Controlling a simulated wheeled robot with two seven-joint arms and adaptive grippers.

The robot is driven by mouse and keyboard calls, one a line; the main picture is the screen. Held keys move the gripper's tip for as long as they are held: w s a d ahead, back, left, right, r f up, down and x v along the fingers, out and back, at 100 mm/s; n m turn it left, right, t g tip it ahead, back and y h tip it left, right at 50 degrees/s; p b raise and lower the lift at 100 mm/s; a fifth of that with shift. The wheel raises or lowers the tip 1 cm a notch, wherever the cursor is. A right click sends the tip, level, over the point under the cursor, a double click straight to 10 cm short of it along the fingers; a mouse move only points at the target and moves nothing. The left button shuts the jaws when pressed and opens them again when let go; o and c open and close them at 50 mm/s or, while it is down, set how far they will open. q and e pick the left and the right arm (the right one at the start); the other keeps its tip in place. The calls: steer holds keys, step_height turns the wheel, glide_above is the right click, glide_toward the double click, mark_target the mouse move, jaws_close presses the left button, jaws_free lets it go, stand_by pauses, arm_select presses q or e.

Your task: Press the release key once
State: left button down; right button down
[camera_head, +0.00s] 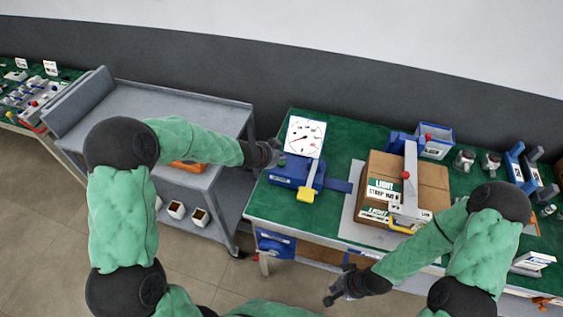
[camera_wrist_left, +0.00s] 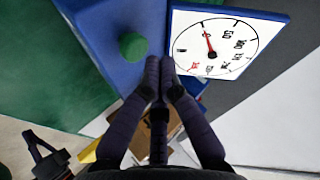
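A blue pump-like device (camera_head: 290,173) with a white dial gauge (camera_head: 305,137) stands on the left of the green bench. A round green button (camera_wrist_left: 132,46) sits on its blue body, and no label on it is legible. A yellow lever end (camera_head: 308,195) sticks out at the device's front. My left gripper (camera_head: 278,153) is beside the gauge. In the left wrist view its fingertips (camera_wrist_left: 159,64) are together and empty, just right of the button; contact cannot be told. My right gripper (camera_head: 338,290) is open and empty, in front of the bench.
A cardboard box (camera_head: 430,180) stands under a grey clamp-like frame right of the device. A blue bin (camera_head: 436,140) and small jars are behind it. A grey cart (camera_head: 200,108) stands left of the bench, with a floor gap between.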

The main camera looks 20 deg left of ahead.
mark_target(280, 164)
arm_select(q)
steer(key=shift+f+b, duration=0.35)
steer(key=shift+f, duration=0.1)
steer(key=shift+f+b, duration=0.5)
steer(key=shift+f, duration=0.05)
stand_by(0.8)
steer(key=shift+r, duration=0.1)
stand_by(0.3)
steer(key=shift+r+p, duration=0.9)
steer(key=shift+p, duration=0.15)
step_height(280, 164, up, 5)
steer(key=p, duration=0.5)
steer(key=shift+r, duration=0.1)
